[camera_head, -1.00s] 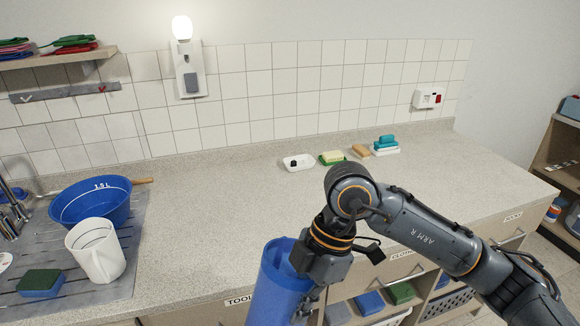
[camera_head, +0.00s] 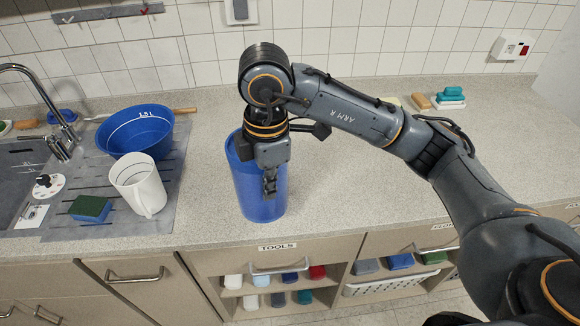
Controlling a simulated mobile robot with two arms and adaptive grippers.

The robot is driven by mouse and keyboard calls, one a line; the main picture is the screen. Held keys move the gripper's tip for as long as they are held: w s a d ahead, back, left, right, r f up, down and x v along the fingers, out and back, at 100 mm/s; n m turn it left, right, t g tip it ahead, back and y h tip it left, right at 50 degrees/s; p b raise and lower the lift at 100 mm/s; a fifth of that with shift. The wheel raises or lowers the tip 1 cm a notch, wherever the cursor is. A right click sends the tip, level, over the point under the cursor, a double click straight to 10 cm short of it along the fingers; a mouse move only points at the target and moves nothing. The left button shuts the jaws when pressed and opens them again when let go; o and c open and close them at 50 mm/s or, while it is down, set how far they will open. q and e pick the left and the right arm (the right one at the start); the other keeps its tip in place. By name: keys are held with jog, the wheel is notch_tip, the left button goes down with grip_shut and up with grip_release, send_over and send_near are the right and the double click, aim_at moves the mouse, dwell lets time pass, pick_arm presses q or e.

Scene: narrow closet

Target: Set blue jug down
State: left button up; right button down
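The blue jug (camera_head: 253,190) is upright at the counter's front edge, above the drawer labelled TOOLS. Its base appears at or very near the worktop; I cannot tell for sure whether it touches. My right gripper (camera_head: 270,187) comes down over the jug and is shut on it at the side facing me. The gripper and wrist hide part of the jug's rim and its handle. My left gripper is not in view.
Left of the jug, a grey draining mat (camera_head: 103,216) holds a white jug (camera_head: 139,184), a blue bowl (camera_head: 135,135) and a green-blue sponge (camera_head: 91,208). Soap dishes stand at the back right (camera_head: 447,98). The worktop (camera_head: 400,185) right of the jug is clear.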

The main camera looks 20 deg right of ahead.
jog(key=w+d+f, duration=0.1)
jog(key=w, duration=0.1)
jog(key=w+d+p, duration=0.1)
jog(key=w, duration=0.1)
jog(key=w+d+f+p, duration=0.1)
jog(key=w, duration=0.1)
jog(key=shift+w+d+f, duration=0.1)
jog(key=shift+d+f, duration=0.15)
jog(key=shift+f, duration=0.1)
jog(key=w+d+f+p, duration=0.1)
jog(key=w+f+p, duration=0.2)
jog(key=f, duration=0.6)
jog(key=shift+w+d, duration=0.4)
jog(key=shift+w, duration=0.1)
jog(key=shift+f, duration=0.15)
jog(key=c, duration=1.5)
grip_release()
